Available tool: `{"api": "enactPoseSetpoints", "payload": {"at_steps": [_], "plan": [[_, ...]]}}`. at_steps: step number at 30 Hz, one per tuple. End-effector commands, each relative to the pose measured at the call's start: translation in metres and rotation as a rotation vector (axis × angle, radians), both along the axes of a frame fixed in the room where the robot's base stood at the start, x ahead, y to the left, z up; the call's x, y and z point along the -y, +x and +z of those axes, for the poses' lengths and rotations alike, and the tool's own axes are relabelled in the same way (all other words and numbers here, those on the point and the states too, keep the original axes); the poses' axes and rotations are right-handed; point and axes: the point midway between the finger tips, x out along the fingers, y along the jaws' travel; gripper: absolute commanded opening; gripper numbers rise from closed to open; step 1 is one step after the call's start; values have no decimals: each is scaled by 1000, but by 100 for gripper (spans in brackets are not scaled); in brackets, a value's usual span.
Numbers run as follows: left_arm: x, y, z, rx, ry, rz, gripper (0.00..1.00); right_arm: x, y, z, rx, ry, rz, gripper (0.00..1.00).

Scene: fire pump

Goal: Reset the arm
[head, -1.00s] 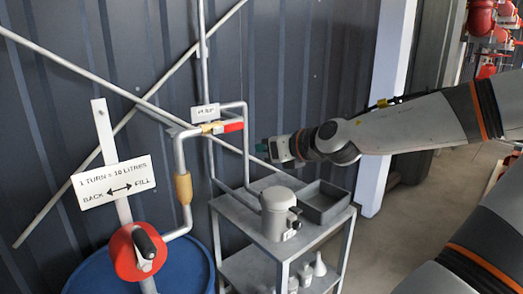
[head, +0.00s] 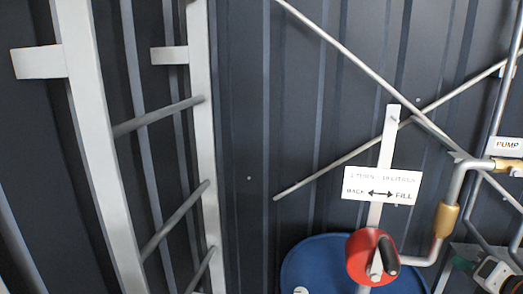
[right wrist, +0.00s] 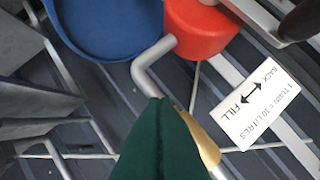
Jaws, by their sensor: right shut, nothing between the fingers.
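My right gripper (head: 462,263) shows at the lower right edge of the head view, with its dark green fingertips pointing left. Most of the right arm is out of frame. In the right wrist view its green fingers (right wrist: 160,120) are together with nothing between them. They overlap the grey pipe and brass fitting in that picture; I cannot tell the distance. My left gripper and left arm are in neither current view.
A red hand pump (head: 371,257) with a dark crank handle sits on a blue drum (head: 310,262). A white BACK/FILL sign (head: 382,185) stands above it. A pipe with a brass fitting (head: 446,220) runs right. A pale ladder (head: 205,140) stands at left against the dark wall.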

Motion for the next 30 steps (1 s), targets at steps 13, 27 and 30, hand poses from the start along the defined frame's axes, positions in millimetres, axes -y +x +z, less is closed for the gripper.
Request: {"api": "enactPoseSetpoints", "payload": {"at_steps": [13, 27, 30], "plan": [[0, 0, 0, 0, 0, 1, 59, -113, -35, -142, -163, 845, -417, 0], [2, 1, 0, 1, -2, 2, 59, -168, -155, -244, -432, 1451, -1255, 0], [2, 1, 0, 2, -3, 2, 59, -176, -179, -255, -473, 1507, -1403, 0]]}}
